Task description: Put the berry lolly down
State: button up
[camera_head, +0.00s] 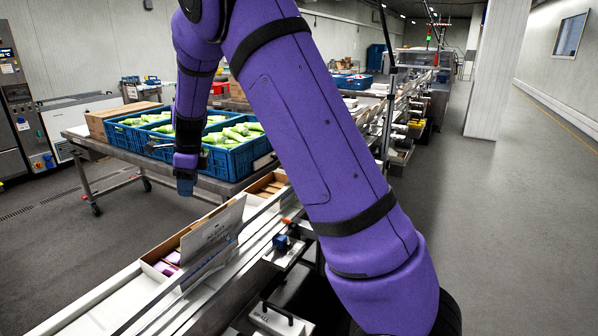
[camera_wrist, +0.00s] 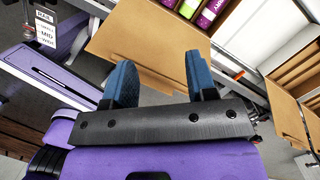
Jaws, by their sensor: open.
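My gripper (camera_wrist: 160,76) is open, with its two blue fingers apart and nothing between them. An open cardboard carton (camera_head: 150,264) holds pink-purple wrapped lollies (camera_head: 170,262). A brown cardboard flap (camera_wrist: 150,45) spreads behind the fingers. I cannot tell which wrapper is the berry lolly in question.
A second open carton (camera_head: 262,188) stands farther along the conveyor. Blue crates (camera_head: 228,161) with green-wrapped packs stand on a table behind. A raised printed carton flap (camera_head: 212,240) stands beside the near carton. The floor at right is clear.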

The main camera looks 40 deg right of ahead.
jog(key=s+d+r+n+t, duration=0.1)
jog(key=s+r+n, duration=0.5)
jog(key=s+r, duration=0.3)
jog(key=s+d+r+n+t, duration=0.1)
jog(key=s+d+r+n, duration=0.1)
jog(key=s+r+n, duration=0.75)
jog(key=s+f+n+t+h, duration=0.1)
jog(key=s+n, duration=0.8)
jog(key=s, duration=1.2)
jog(key=shift+d+f+t+h, duration=0.3)
jog(key=shift+f+t+h, duration=0.1)
jog(key=shift+f+t, duration=0.4)
